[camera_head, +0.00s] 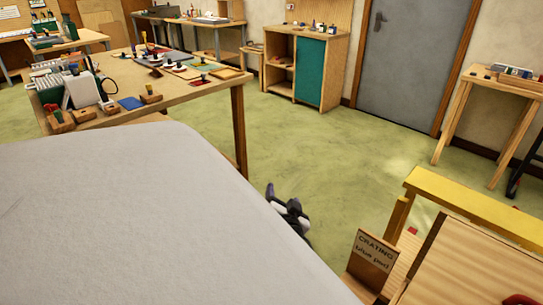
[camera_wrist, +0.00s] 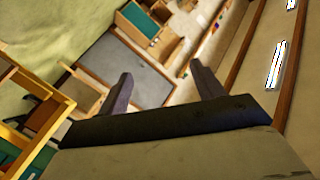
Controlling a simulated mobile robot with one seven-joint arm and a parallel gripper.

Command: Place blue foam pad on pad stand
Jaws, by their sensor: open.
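A small flat blue piece (camera_head: 131,103), which looks like the blue foam pad, lies on the wooden workbench at the left in the head view. A wooden placard (camera_head: 370,252) reading "CRATING blue pad" stands at the lower right, beside a yellow-railed wooden structure (camera_head: 470,207). I cannot make out which part there is the pad stand. My gripper (camera_head: 290,206) is beyond the large grey surface, over the green floor, away from both bench and placard. In the wrist view my gripper (camera_wrist: 162,88) has its two fingers apart, with nothing held between them.
The workbench (camera_head: 190,91) carries several tools, wooden blocks and a white container (camera_head: 82,90). A teal-doored cabinet (camera_head: 309,70), a grey door (camera_head: 412,50) and a small side table (camera_head: 500,82) line the back. Green floor (camera_head: 325,145) between is clear.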

